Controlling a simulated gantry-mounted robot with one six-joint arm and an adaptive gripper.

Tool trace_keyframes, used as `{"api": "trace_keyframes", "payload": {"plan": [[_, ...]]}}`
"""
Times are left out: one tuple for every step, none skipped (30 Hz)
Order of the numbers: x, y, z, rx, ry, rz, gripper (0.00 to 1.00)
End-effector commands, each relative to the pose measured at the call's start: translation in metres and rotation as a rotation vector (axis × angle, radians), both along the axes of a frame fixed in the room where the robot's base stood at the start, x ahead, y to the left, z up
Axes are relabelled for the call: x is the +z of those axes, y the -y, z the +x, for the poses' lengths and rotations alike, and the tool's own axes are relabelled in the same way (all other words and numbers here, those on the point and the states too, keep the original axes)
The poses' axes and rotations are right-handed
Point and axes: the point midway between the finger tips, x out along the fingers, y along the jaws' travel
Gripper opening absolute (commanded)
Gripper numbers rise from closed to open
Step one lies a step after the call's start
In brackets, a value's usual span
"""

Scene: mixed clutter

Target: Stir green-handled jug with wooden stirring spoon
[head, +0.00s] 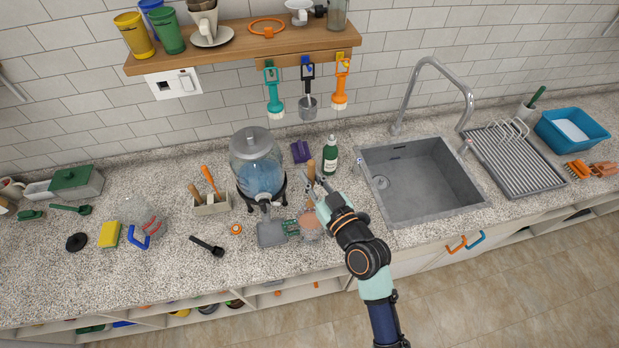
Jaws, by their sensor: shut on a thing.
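My gripper (317,190) is shut on the wooden stirring spoon, seen from above right of the drink dispenser. The spoon's wooden handle (311,168) sticks up above the fingers, roughly upright. Its lower part runs down toward the green-handled jug (311,227). The jug stands near the counter's front edge, below the gripper in the picture, with pinkish contents and its green handle on the left. My arm covers the jug's right side. I cannot tell whether the spoon's tip is inside the jug.
A glass dispenser (258,172) with blue liquid stands left of the gripper. A green bottle (330,156) stands close behind it. The sink (419,181) is to the right.

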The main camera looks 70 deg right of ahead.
Motion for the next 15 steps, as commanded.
{"api": "trace_keyframes", "payload": {"plan": [[-0.007, 0.0, 0.0, 0.0, -0.001, 0.001, 0.0], [-0.009, 0.0, 0.0, 0.0, 0.0, 0.001, 0.0], [-0.013, 0.0, 0.0, 0.0, 0.0, 0.001, 0.0], [-0.016, 0.0, 0.0, 0.0, 0.0, 0.001, 0.0], [-0.019, 0.0, 0.0, 0.0, -0.001, 0.001, 0.0], [-0.023, 0.0, 0.0, 0.0, -0.001, 0.001, 0.0], [-0.025, 0.0, 0.0, 0.0, -0.001, 0.001, 0.0], [-0.028, 0.0, 0.0, 0.0, -0.001, -0.001, 0.0], [-0.032, 0.0, 0.0, 0.0, -0.001, -0.001, 0.0], [-0.035, 0.0, 0.0, 0.0, -0.001, -0.001, 0.0], [-0.038, 0.0, 0.0, 0.0, 0.0, 0.0, 0.0], [-0.041, 0.0, 0.0, 0.0, 0.0, 0.0, 0.0], [-0.044, 0.0, 0.0, 0.0, 0.0, 0.0, 0.0], [-0.047, 0.0, 0.0, 0.0, 0.001, 0.001, 0.0], [-0.052, 0.0, 0.0, 0.0, 0.0, 0.0, 0.0]]}}
